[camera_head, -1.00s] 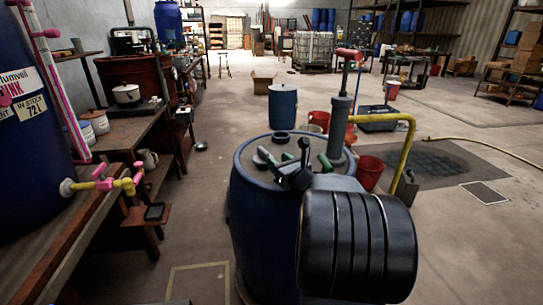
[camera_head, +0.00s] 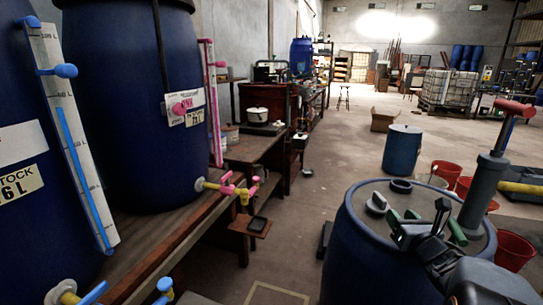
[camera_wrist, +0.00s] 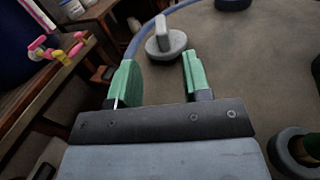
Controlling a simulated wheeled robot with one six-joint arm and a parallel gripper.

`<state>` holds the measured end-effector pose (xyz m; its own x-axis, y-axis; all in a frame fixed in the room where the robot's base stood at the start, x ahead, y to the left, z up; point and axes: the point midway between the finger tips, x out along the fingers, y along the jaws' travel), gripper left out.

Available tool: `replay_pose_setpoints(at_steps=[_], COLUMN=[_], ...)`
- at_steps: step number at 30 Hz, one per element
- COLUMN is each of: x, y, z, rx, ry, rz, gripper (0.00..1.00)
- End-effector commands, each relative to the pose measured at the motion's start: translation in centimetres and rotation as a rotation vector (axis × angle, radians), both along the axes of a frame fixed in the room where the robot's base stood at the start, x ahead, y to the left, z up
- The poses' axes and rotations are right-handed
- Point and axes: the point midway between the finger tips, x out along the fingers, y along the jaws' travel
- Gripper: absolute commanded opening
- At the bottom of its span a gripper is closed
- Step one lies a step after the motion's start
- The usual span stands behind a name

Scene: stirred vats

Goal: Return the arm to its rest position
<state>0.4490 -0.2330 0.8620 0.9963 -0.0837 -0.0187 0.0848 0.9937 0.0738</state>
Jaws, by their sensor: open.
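My gripper (camera_head: 434,222) is in the lower right of the head view, over the lid of a blue drum (camera_head: 345,265). In the wrist view its two green fingers (camera_wrist: 160,78) stand apart with nothing between them. A grey knobbed plug (camera_wrist: 165,45) on the drum lid lies just beyond the fingertips there. It also shows on the lid in the head view (camera_head: 376,204). The rest of my arm runs out of the head view at lower right.
A grey pump with a red handle (camera_head: 487,175) rises from the drum lid, right of my gripper. Blue vats (camera_head: 130,100) with taps stand on a wooden bench (camera_head: 165,240) at left. Red buckets (camera_head: 514,250) stand at right. Floor between bench and drum is mostly clear.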

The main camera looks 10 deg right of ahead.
Motion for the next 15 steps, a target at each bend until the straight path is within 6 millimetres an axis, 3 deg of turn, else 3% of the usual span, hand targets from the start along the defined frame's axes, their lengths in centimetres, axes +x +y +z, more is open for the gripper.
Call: replay_pose_setpoints(at_steps=[1,5,8,15], x=[0.3,0.8,0.6,-3.1], y=[0.4,1.9,3.8,10.9], z=[1.7,5.5,8.4,12.7], rx=[0.062,0.399,0.773,1.687], ry=[0.007,0.042,0.063,0.076], rz=[-0.020,-0.143,-0.289,-0.747], gripper=[0.44,0.44,0.44,0.44])
